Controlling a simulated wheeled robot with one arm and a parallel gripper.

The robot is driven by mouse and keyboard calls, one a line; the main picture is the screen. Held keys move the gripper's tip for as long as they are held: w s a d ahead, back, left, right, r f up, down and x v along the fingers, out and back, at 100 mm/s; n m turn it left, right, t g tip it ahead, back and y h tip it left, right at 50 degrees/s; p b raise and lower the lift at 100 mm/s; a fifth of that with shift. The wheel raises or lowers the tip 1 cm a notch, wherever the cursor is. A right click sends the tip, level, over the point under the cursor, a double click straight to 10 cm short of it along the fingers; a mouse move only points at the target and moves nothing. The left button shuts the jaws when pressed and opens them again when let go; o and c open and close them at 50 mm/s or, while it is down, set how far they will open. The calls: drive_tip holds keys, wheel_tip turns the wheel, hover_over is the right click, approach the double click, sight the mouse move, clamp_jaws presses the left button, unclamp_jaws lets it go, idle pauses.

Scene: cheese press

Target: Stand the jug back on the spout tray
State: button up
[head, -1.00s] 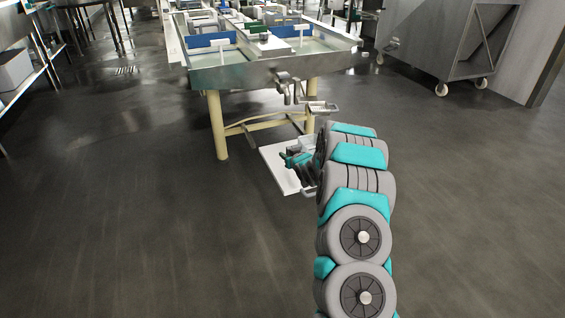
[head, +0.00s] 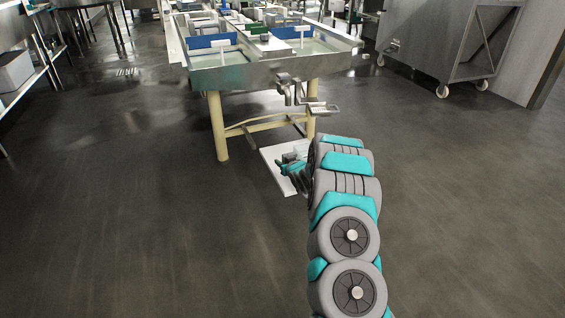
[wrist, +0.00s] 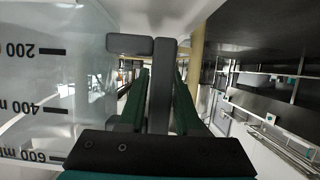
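The jug (wrist: 45,90) is a clear vessel with dark ml marks, filling the left of the wrist view. Its numbers read upside down there. My gripper (wrist: 158,85) has green-lined fingers closed on the jug's grey handle (wrist: 155,60). In the head view my gripper (head: 291,168) is low, in front of the vat table and left of my arm. The jug is hard to make out there, largely hidden by my gripper and arm. A small metal tray (head: 322,109) projects by the spout (head: 288,82) at the vat's front edge, above and right of my gripper.
The vat table (head: 240,72) stands on cream legs (head: 219,125) with a low brace. A flat white board (head: 273,160) lies low, beneath my gripper. A wheeled steel cabinet (head: 440,50) stands back right. The floor left and right of my arm is clear.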

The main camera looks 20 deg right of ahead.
drive_tip(key=shift+o, duration=1.4)
drive_tip(key=shift+r, duration=0.2)
drive_tip(key=s+a+r+g, duration=0.25)
drive_tip(key=s+r, duration=0.25)
drive_tip(key=s, duration=0.5)
drive_tip(key=s+a+r+g, duration=0.2)
drive_tip(key=s+a+r, duration=0.15)
drive_tip(key=s, duration=0.65)
drive_tip(key=s+a+r+g, duration=0.3)
drive_tip(key=s+r, duration=0.2)
drive_tip(key=s, duration=0.5)
drive_tip(key=s+a+r+g, duration=0.2)
drive_tip(key=s, duration=1)
drive_tip(key=s+a+r+g, duration=0.3)
drive_tip(key=s, duration=0.9)
drive_tip(key=s+a+r+g, duration=0.2)
drive_tip(key=s+a+g, duration=0.1)
drive_tip(key=s, duration=0.9)
drive_tip(key=shift+s+r+p, duration=0.2)
drive_tip(key=shift+r+p, duration=0.1)
